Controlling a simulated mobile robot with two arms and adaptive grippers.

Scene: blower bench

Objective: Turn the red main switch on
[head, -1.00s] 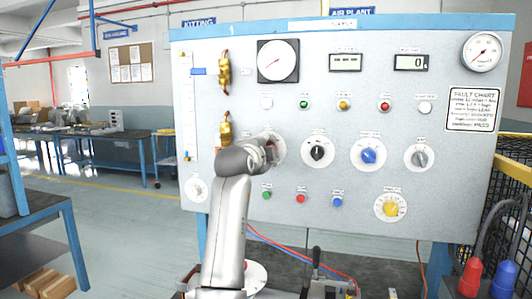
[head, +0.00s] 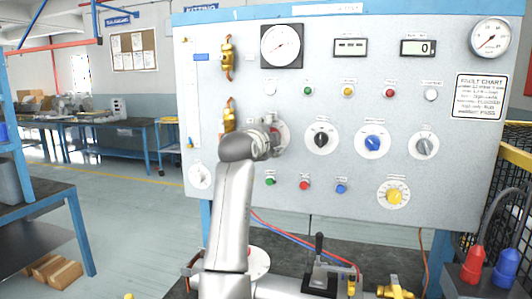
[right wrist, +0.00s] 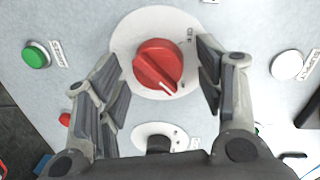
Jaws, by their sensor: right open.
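The red main switch (right wrist: 158,66) is a round red knob with a raised grip bar on a white dial plate. In the right wrist view it sits between the two fingers of my right gripper (right wrist: 160,82), which are open and apart from it on both sides. In the head view my right arm covers most of the switch's dial plate (head: 284,136) and its gripper (head: 272,134) is at the panel there. My left gripper is not in view.
The panel (head: 460,150) also carries a black knob (head: 321,138), a blue knob (head: 374,143), a grey knob (head: 424,146), a yellow dial (head: 394,195), gauges and small buttons. A blue table (head: 35,235) is at the left.

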